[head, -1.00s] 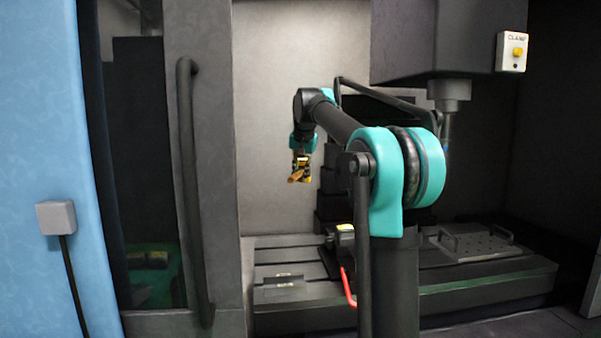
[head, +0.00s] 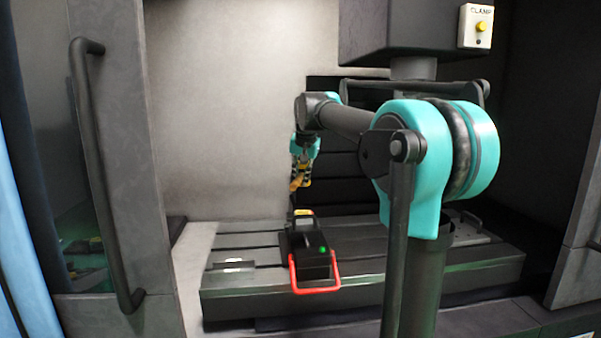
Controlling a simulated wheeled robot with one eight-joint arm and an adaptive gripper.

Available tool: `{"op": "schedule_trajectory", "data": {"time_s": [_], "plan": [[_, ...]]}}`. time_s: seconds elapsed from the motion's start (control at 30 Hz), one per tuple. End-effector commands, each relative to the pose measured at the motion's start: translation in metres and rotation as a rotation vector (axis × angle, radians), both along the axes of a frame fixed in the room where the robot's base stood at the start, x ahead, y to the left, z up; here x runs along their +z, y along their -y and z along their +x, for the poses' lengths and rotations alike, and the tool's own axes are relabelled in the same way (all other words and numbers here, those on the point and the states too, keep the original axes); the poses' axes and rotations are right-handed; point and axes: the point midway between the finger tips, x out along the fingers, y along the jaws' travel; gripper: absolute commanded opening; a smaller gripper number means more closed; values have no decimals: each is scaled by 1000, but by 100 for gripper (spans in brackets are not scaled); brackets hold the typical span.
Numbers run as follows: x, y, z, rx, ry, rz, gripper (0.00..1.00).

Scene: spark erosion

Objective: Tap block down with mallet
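My gripper (head: 302,178) hangs from the arm's far end, above and behind the black vise (head: 308,258) on the machine table. A tan-orange piece, seemingly part of the mallet (head: 296,184), shows at the fingers, which look shut on it. It is small, and the mallet's full shape is hidden. The vise has a red handle (head: 316,290) at its front and a lit green lamp (head: 323,249). A dark piece with a yellow label (head: 304,213) stands at the vise's back end. I cannot tell whether it is the block. The gripper is apart from the vise.
The slotted machine table (head: 235,290) is mostly bare left of the vise. A small metal piece (head: 232,265) lies there. A machine head (head: 405,35) with a clamp button box (head: 476,27) hangs above right. A door with a long handle (head: 105,180) stands at left.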

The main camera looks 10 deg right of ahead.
Motion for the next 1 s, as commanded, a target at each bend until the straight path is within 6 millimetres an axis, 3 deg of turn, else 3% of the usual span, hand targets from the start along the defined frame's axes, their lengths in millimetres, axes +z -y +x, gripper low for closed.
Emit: {"op": "schedule_trajectory", "data": {"time_s": [0.5, 1.0], "plan": [[-48, 0, 0, 0, 1, 0, 0], [-56, 0, 0, 0, 0, 0, 0]]}}
